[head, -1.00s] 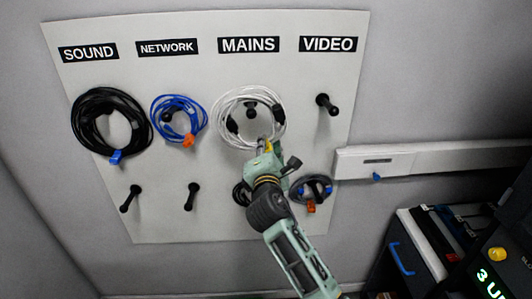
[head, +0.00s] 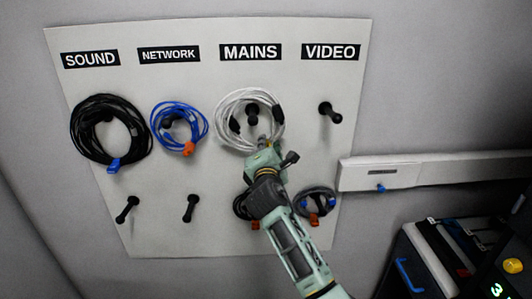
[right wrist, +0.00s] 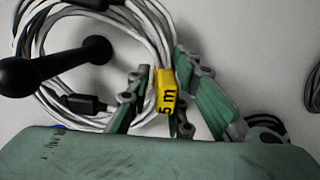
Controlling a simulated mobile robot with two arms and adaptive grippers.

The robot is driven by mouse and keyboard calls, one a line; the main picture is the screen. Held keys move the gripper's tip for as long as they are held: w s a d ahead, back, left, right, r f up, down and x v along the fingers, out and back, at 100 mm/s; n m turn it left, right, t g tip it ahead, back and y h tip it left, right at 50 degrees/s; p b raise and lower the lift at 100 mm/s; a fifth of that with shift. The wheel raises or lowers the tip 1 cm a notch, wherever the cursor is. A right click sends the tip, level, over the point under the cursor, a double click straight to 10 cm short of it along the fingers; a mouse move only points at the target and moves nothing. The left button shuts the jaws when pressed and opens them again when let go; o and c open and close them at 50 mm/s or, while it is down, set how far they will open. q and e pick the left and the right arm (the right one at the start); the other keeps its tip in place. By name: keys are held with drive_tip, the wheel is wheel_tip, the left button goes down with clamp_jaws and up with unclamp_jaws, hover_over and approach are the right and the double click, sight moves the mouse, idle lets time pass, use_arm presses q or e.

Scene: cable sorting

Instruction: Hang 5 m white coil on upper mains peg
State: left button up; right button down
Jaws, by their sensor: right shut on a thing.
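The white coil (head: 220,121) is at the upper mains peg (head: 252,117), under the MAINS label. The peg's head shows inside the ring. In the right wrist view the black peg (right wrist: 60,65) starts inside the white loops (right wrist: 130,30) and its knob stands out in front of their left side, so the coil appears to be around the peg. My right gripper (head: 263,143) is shut on the coil's bottom, at the yellow 5 m tag (right wrist: 166,90), which sits between the fingers (right wrist: 160,95). My left gripper is not in view.
A black coil (head: 77,130) and a blue coil (head: 158,125) hang to the left. The upper video peg (head: 330,112) and two lower pegs (head: 127,209) (head: 191,208) are bare. A dark coil (head: 316,202) hangs lower right; another is partly behind my arm. A wall rail (head: 430,170) is at right.

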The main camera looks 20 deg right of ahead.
drive_tip(key=shift+w+d+f+b, duration=0.15)
drive_tip(key=shift+w+b, duration=0.2)
drive_tip(key=shift+w, duration=0.2)
drive_tip(key=shift+w+f+b, duration=0.2)
drive_tip(key=shift+f+b, duration=0.7)
drive_tip(key=shift+f, duration=0.45)
drive_tip(key=c, duration=1.5)
unclamp_jaws()
drive_tip(key=shift+s+f, duration=0.1)
